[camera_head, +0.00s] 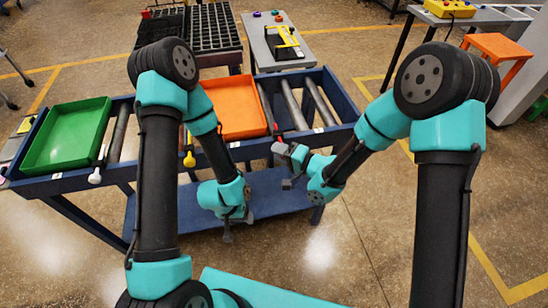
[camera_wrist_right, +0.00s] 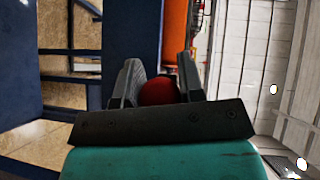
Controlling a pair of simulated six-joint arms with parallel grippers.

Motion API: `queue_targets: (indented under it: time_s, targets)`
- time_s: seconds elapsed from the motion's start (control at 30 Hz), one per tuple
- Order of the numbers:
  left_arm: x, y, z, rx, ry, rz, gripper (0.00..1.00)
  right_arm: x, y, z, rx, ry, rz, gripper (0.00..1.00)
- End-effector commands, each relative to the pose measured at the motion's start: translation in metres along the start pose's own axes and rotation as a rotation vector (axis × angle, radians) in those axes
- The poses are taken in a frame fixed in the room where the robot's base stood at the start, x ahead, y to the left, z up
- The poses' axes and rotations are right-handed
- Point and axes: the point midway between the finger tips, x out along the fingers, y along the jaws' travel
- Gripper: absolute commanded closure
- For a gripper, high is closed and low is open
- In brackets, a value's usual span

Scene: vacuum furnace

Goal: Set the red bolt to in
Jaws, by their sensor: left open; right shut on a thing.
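The red bolt (camera_wrist_right: 158,92) shows as a rounded red end between the two fingers of my right gripper (camera_wrist_right: 159,78) in the right wrist view. The right gripper is shut on it, at the front side of the blue roller table. In the head view my right gripper (camera_head: 282,166) is at the table's front edge, right of the orange tray, and mostly hides the bolt. My left gripper (camera_head: 230,228) is open and empty, lower down in front of the table, apart from the bolt.
The blue roller table (camera_head: 345,132) carries a green tray (camera_head: 65,137) and an orange tray (camera_head: 236,108). A white-ended handle (camera_head: 95,177) and a yellow-ended handle (camera_head: 190,160) stick out at its front. Behind stand a dark rack (camera_head: 212,28) and a grey table (camera_head: 262,50).

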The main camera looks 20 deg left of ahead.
Motion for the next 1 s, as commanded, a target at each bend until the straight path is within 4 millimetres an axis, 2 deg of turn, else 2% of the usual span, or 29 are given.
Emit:
queue_targets:
  time_s: [0.2,0.23,0.5,0.8,1.0]
  targets:
    - [0.0,0.0,0.0,0.001,0.0,0.0,0.39,0.001,-0.001,0.001,-0.001,-0.002,-0.001,1.0]
    - [0.0,0.0,0.0,0.001,0.0,0.0,0.39,0.001,-0.001,0.001,-0.001,-0.002,-0.001,0.63]
    - [0.0,0.0,0.0,0.001,0.0,0.0,0.39,0.001,0.0,0.001,-0.001,-0.002,0.0,0.39]
    - [0.0,0.0,0.0,0.0,0.0,0.0,0.39,-0.001,0.0,0.001,0.0,-0.002,0.0,0.39]
    - [0.0,0.0,0.0,0.001,0.0,0.0,0.39,-0.016,-0.001,0.002,0.0,-0.007,0.0,0.39]
